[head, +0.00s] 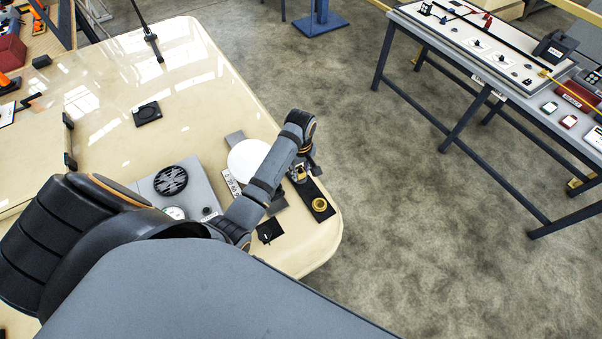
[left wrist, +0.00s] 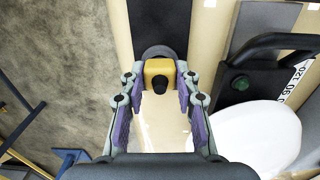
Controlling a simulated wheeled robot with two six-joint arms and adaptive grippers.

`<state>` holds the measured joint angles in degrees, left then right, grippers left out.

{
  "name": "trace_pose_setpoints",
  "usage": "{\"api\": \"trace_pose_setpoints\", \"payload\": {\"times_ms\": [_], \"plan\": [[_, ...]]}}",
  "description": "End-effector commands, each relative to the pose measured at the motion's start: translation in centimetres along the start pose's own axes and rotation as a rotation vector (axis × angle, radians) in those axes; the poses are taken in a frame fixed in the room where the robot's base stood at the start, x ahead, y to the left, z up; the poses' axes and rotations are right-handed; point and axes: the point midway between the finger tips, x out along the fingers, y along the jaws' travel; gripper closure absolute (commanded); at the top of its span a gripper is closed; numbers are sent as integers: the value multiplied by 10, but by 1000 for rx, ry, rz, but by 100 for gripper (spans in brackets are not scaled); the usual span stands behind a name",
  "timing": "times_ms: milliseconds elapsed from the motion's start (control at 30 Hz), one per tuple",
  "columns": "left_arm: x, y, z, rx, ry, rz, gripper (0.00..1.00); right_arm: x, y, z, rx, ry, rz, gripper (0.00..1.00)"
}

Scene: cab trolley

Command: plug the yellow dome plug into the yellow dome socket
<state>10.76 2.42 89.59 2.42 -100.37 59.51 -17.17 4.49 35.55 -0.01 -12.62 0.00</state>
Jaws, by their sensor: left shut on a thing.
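The yellow dome plug (left wrist: 158,70) is a yellow block with a dark round knob. It sits between the fingertips of my left gripper (left wrist: 160,84) in the left wrist view, and the gripper is shut on it. In the head view the gripper (head: 302,173) is at the table's right end, with a bit of yellow showing below it. A round yellow socket (head: 319,204) lies on a black plate (head: 327,215), just nearer than the gripper. A grey disc (left wrist: 157,51) shows behind the plug in the wrist view. Whether plug and plate touch is unclear. My right gripper is not seen.
A white round disc (head: 249,159) lies left of the gripper, close to my arm. A grey panel (head: 203,185) with a black fan-like grille is further left. The table's rounded edge (head: 337,230) is close on the right. A second bench (head: 500,85) stands apart across the floor.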

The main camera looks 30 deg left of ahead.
Motion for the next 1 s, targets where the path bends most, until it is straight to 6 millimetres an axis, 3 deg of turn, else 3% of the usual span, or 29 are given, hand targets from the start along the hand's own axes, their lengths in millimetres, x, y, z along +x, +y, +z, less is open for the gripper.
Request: {"api": "trace_pose_setpoints", "payload": {"times_ms": [300,1000], "plan": [[-2,0,0,0,1,1,100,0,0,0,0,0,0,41],[-30,0,0,0,1,2,100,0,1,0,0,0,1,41]]}}
